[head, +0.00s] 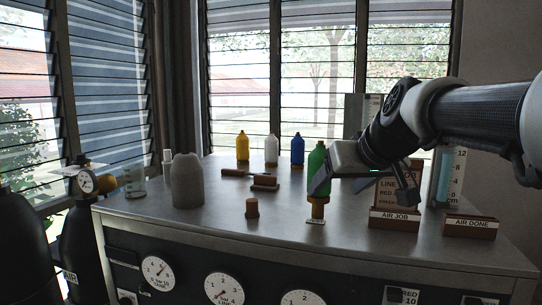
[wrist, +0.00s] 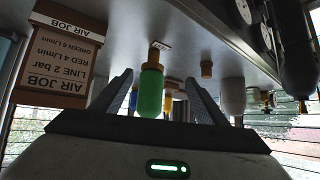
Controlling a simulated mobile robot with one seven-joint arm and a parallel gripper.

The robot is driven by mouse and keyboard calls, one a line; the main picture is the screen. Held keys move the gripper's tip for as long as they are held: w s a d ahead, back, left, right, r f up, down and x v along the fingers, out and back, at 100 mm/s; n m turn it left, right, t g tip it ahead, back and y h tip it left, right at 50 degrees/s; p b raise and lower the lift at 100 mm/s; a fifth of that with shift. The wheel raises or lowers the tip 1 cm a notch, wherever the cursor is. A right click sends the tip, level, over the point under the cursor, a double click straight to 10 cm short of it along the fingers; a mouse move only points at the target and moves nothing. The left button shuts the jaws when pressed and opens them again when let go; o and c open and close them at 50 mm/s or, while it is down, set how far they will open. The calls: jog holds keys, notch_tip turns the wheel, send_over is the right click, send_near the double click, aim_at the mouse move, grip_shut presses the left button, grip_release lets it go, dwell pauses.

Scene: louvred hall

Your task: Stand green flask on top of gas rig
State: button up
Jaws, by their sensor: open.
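The green flask (head: 317,158) stands upright toward the front of a metal-topped cabinet, on a small yellow-brown base with a white label before it. My gripper (head: 362,190) is open and empty beside it, partly covering it in the head view. In the upside-down wrist view the green flask (wrist: 150,92) shows ahead, between the spread fingers (wrist: 159,80) and nearer the left one; I see no contact. The cabinet (head: 160,240), with a row of dials on its front, may be the gas rig; no label confirms this.
Yellow (head: 242,148), white (head: 271,150) and blue (head: 297,151) bottles stand behind. A grey canister (head: 187,182) and a cork-like piece (head: 252,208) stand left. The AIR JOB sign (head: 394,220) and AIR DONE block (head: 469,227) are right. The front-left top is mostly clear.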

jog(key=w+r+t, duration=0.1)
jog(key=w+r, duration=0.4)
jog(key=shift+d+b+x, duration=0.1)
jog(key=shift+b+x, duration=0.15)
jog(key=shift+x, duration=2.3)
jog(key=shift+d+b+x, duration=0.15)
jog(key=shift+b+x, duration=0.1)
jog(key=shift+x, duration=2.25)
jog(key=shift+f, duration=0.1)
grip_shut()
